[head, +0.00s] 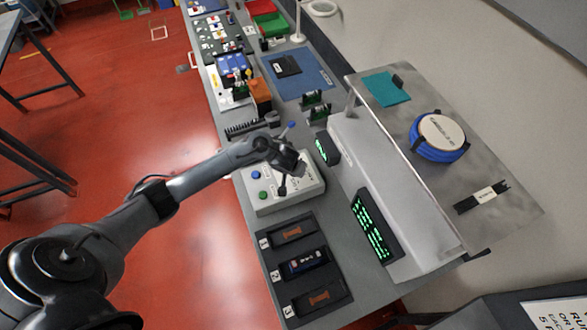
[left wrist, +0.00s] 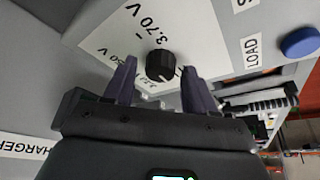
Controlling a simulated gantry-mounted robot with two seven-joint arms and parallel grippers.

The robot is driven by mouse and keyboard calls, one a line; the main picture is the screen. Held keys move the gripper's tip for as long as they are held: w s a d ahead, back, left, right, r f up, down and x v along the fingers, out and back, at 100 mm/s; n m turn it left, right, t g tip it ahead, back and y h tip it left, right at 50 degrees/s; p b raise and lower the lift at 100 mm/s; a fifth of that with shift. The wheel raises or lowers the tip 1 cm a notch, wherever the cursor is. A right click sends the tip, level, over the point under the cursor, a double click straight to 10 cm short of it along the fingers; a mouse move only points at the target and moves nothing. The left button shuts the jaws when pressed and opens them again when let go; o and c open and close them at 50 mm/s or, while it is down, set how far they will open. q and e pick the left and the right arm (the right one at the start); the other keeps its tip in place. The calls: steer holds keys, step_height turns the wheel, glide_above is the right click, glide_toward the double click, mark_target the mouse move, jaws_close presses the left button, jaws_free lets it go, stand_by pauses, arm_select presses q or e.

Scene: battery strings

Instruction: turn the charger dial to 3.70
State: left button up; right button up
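The charger dial is a round black knob (left wrist: 160,65) on the white charger box (head: 286,203). A "3.70 V" label (left wrist: 140,28) is printed beside it in the left wrist view. A second voltage label, partly covered by a finger, lies on the other side. Which mark the knob points to cannot be read. My left gripper (left wrist: 157,84) is open, its two dark fingers apart with the knob showing between their tips; contact cannot be made out. In the head view my left gripper (head: 285,180) is over the box and hides the dial. My right gripper is not in view.
A blue button (head: 255,174) and a green button (head: 263,195) are on the box's left side. A black tray (head: 283,258) with several slots lies in front. Green-lit displays (head: 372,226) stand to the right. Boards and bins fill the far bench.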

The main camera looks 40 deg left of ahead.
arm_select(q)
steer(key=c, duration=0.9)
